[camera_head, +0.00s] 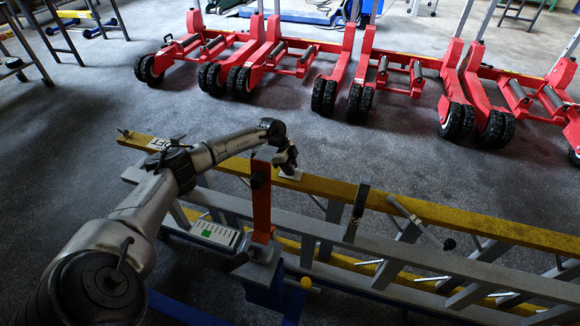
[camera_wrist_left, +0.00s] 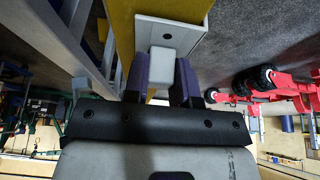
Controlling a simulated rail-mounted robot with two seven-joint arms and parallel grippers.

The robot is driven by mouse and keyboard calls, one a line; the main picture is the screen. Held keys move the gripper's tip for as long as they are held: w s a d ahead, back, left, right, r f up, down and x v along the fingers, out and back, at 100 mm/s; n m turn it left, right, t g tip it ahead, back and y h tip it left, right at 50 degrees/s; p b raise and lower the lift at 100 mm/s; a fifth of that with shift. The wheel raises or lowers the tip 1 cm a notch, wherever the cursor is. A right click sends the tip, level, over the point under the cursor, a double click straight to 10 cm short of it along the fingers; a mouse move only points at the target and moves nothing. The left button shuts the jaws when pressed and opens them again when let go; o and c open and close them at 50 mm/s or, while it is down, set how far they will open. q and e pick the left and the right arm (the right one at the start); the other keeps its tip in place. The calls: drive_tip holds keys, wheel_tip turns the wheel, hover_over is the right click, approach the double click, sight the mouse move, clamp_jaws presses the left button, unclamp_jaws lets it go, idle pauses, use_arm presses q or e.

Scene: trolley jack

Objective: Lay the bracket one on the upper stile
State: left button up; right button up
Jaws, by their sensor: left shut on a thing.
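The bracket, a pale grey plate with a raised block, shows at the yellow stile in the head view (camera_head: 291,175) and the left wrist view (camera_wrist_left: 197,38). My left gripper (camera_head: 289,163) is shut on the bracket's block, with its dark fingers on either side of it in the left wrist view (camera_wrist_left: 164,80). The yellow stile (camera_head: 420,207) runs across the far side of the ladder, above a grey stile (camera_head: 430,258). The plate is at the yellow face; I cannot tell if it rests fully on it. My right gripper is not in view.
A red upright (camera_head: 262,205) stands close to my left gripper. A dark upright clamp (camera_head: 357,211) and a rod with a black knob (camera_head: 421,223) are at the ladder further right. Red wheeled trolley jacks (camera_head: 290,55) stand behind. Grey floor (camera_head: 90,110) is clear at left.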

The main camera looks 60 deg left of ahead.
use_arm(q)
drive_tip(key=shift+f, duration=0.1)
drive_tip(key=o, duration=1)
drive_tip(key=p+v, duration=0.6)
drive_tip(key=v, duration=0.8)
drive_tip(key=shift+s+f, duration=0.15)
